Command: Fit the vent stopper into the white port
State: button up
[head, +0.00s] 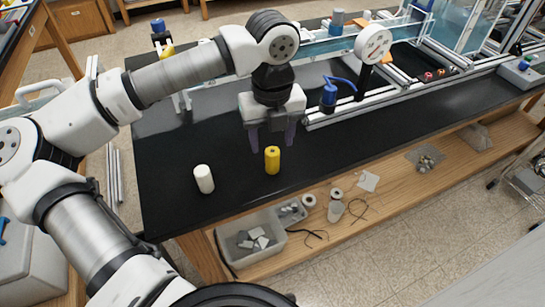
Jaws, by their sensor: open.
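My gripper (272,144) is open and points down over the black bench. A yellow cylinder (272,161) stands upright on the bench just below and between its fingers; I cannot tell whether the fingers reach its height. A white round disc (373,43) with small dark marks is mounted on the extrusion frame (350,106). I cannot tell for sure which piece is the vent stopper, or whether the disc is the white port.
A blue fitting (328,92) with a blue hose stands by the frame, right of my gripper. The black bench top (170,215) is clear around both cylinders. A lower wooden shelf holds a grey bin (228,250) and loose parts.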

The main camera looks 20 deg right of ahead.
aim_at(272, 151)
jog(key=shift+f+p, duration=0.9)
jog(key=shift+f, duration=1.5)
jog(key=c, duration=1)
jog(key=shift+c, duration=0.2)
